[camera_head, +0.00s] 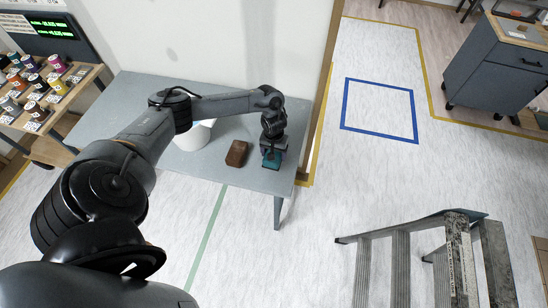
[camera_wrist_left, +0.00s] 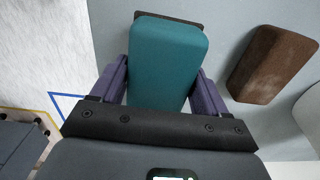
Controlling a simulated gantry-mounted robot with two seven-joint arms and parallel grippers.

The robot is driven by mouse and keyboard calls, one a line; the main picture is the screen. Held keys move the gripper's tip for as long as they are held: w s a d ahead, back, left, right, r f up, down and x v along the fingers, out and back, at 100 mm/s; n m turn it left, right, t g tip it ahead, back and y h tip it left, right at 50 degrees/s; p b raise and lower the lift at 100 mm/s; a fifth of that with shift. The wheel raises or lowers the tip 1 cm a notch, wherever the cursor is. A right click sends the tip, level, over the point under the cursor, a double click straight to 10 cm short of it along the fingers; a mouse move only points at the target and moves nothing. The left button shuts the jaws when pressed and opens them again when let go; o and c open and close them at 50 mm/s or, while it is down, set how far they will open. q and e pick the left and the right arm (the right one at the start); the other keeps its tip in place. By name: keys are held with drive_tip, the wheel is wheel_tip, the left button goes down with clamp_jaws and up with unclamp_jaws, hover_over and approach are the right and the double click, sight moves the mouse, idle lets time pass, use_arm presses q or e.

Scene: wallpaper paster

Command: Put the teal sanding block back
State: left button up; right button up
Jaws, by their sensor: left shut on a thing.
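The teal sanding block (camera_head: 271,159) is at the right end of the grey table (camera_head: 228,175), near its front right corner. In the left wrist view the teal block (camera_wrist_left: 166,62) fills the space between the two purple fingers. My left gripper (camera_head: 272,153) points down and is shut on it. A dark edge shows behind the block's far end in the wrist view. I cannot tell whether the block touches the table. My right gripper is not in view.
A brown block (camera_head: 237,153) lies on the table left of the teal block, and also shows in the wrist view (camera_wrist_left: 274,63). A white container (camera_head: 193,136) stands further left, partly behind my arm. A wall (camera_head: 215,50) rises behind the table. A stepladder (camera_head: 428,240) stands front right.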

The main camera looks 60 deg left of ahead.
use_arm(q)
drive_tip(key=shift+f, duration=0.65)
drive_tip(key=shift+d+f+p, duration=0.1)
drive_tip(key=shift+f+p, duration=0.4)
drive_tip(key=shift+f, duration=0.5)
drive_tip(key=shift+f, duration=0.25)
drive_tip(key=o, duration=1.1)
